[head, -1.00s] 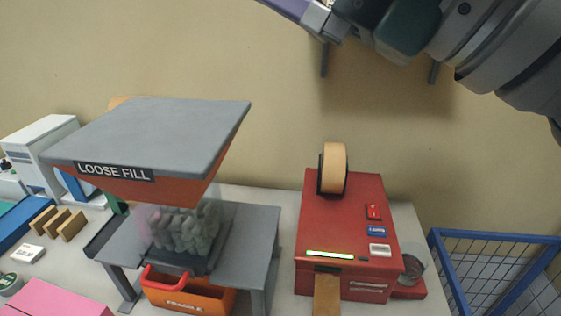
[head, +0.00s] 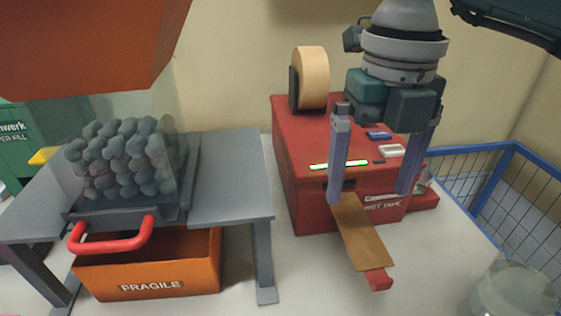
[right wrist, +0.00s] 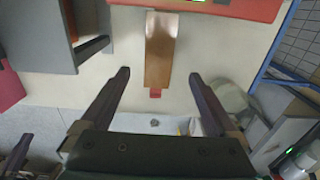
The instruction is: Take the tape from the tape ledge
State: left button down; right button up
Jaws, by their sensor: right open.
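A brown strip of tape (head: 362,232) sticks out of the front of the red tape dispenser (head: 312,190) and lies along a narrow ledge whose red tip (head: 379,279) shows past its end. My right gripper (head: 370,192) is open and empty, pointing down, its fingers apart over the dispenser's front and the strip's inner end in the head view. In the right wrist view the tape (right wrist: 160,50) lies between and beyond the open fingertips (right wrist: 160,75), with no contact visible. A dark finger-like part in that view's lower left may be my left gripper; its state is unclear.
A tape roll (head: 312,78) stands on the dispenser. To the left are a grey stand (head: 230,180), loose fill in a clear bin (head: 120,155) and an orange FRAGILE box (head: 150,265). A blue wire basket (head: 510,200) is at right, with a clear round object (head: 512,290) in front.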

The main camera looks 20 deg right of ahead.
aim_at(356, 225)
jog(key=f, duration=0.5)
jog(key=shift+w+f+p, duration=0.25)
jog(key=shift+f+p, duration=0.1)
jog(key=shift+f, duration=0.05)
jog(key=c, duration=1.4)
jog(key=shift+r, duration=0.1)
